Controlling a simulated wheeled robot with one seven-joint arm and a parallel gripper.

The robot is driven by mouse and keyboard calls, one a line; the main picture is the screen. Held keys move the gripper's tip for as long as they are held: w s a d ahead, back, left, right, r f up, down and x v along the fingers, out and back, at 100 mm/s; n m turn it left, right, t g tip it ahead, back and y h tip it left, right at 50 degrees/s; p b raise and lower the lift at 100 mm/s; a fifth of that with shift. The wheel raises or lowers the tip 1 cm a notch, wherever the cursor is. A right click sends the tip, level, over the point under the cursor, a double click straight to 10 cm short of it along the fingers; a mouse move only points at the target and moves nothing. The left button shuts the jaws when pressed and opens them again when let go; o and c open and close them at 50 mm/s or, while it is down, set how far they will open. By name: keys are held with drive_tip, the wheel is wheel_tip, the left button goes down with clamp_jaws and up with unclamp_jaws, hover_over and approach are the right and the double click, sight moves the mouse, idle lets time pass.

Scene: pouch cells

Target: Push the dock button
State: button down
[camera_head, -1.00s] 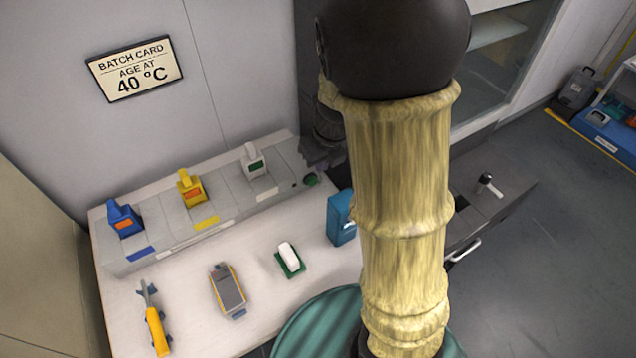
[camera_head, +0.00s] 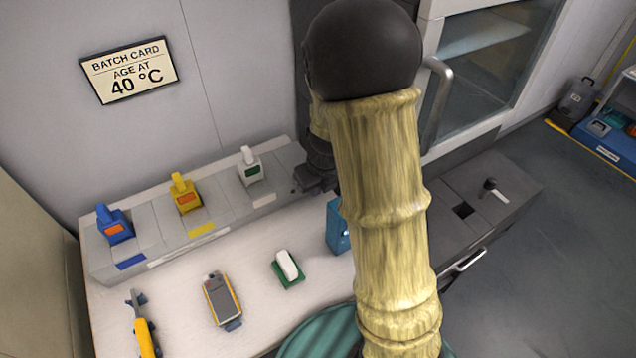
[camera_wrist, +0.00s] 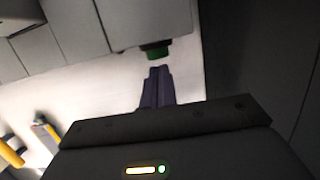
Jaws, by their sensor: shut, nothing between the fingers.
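The dock button is a green knob (camera_wrist: 155,52) on the front face of the grey dock (camera_wrist: 151,22), at top centre of the wrist view. In the head view my arm and gripper cover it at the dock's right end. My gripper (camera_wrist: 158,70) is shut and empty, its fingertips pointing at the button just below it in the wrist view. I cannot tell whether they touch. In the head view my gripper (camera_head: 303,188) is a dark shape at the dock's right end. The dock (camera_head: 205,253) runs along the back of the white bench.
Blue (camera_head: 114,226), yellow (camera_head: 185,197) and white (camera_head: 249,167) devices stand in the dock. A yellow-grey meter (camera_head: 221,299), a white block on a green base (camera_head: 288,267) and a teal box (camera_head: 337,226) are on the bench. A dark cabinet (camera_head: 480,220) stands right.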

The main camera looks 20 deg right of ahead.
drive_tip(key=shift+w+f, duration=0.15)
drive_tip(key=shift+f, duration=0.1)
